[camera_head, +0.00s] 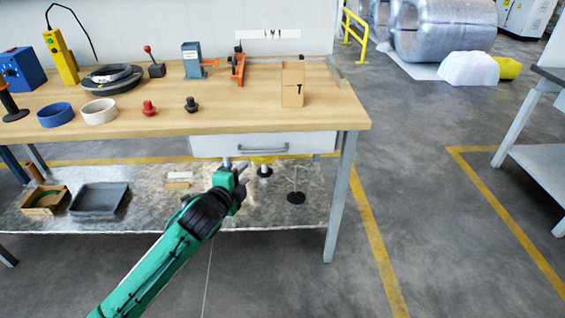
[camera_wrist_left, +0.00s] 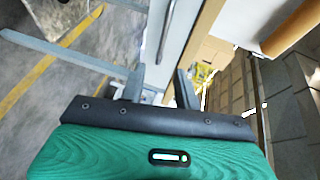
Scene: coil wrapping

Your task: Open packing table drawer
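The packing table (camera_head: 200,120) has a white drawer (camera_head: 215,146) under its wooden top, with a grey bar handle (camera_head: 263,150) on its front. The drawer looks closed. My left gripper (camera_head: 240,170) is in front of the table, below and left of the handle in the head view. In the left wrist view its two fingers (camera_wrist_left: 159,82) are apart with nothing gripped between them. The white drawer front (camera_wrist_left: 178,35) and its handle (camera_wrist_left: 165,32) show beyond the fingertips. I cannot tell the exact gap to the handle. My right gripper is not in view.
A metal lower shelf (camera_head: 150,215) carries a grey tray (camera_head: 99,199) and small stands. A table leg (camera_head: 341,198) stands right of the drawer. The floor (camera_head: 430,200) on the right is clear.

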